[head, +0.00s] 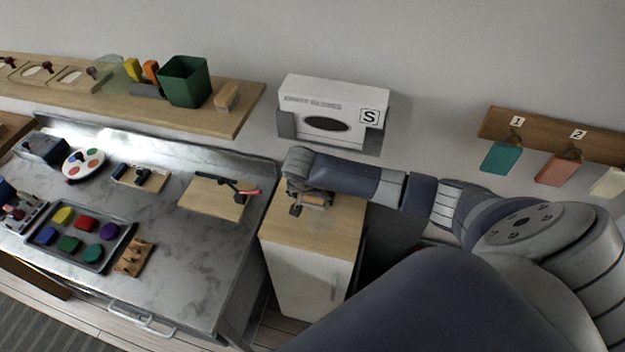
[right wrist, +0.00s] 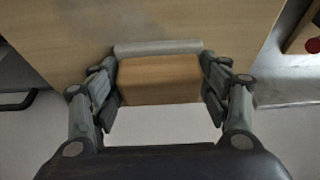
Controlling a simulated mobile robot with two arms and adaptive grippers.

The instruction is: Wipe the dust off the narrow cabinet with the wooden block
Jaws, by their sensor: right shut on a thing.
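The narrow cabinet (head: 325,238) has a light wooden top and a white front, and stands right of the marble counter. My right gripper (head: 306,198) is low over the back part of its top. It is shut on the wooden block (right wrist: 160,82), which sits between both fingers in the right wrist view, with a pale grey strip along its far edge. The cabinet top (right wrist: 150,22) lies beyond the block there. I cannot tell whether the block touches it. No dust is clearly visible on the bare wood. My left gripper is not in view.
The marble counter (head: 160,225) at left holds a tray (head: 80,262) of coloured pieces and a wooden board (head: 212,198) with tools. A white glove box (head: 330,105) hangs on the wall behind the cabinet. Coloured tags hang from a rail (head: 545,140) at right.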

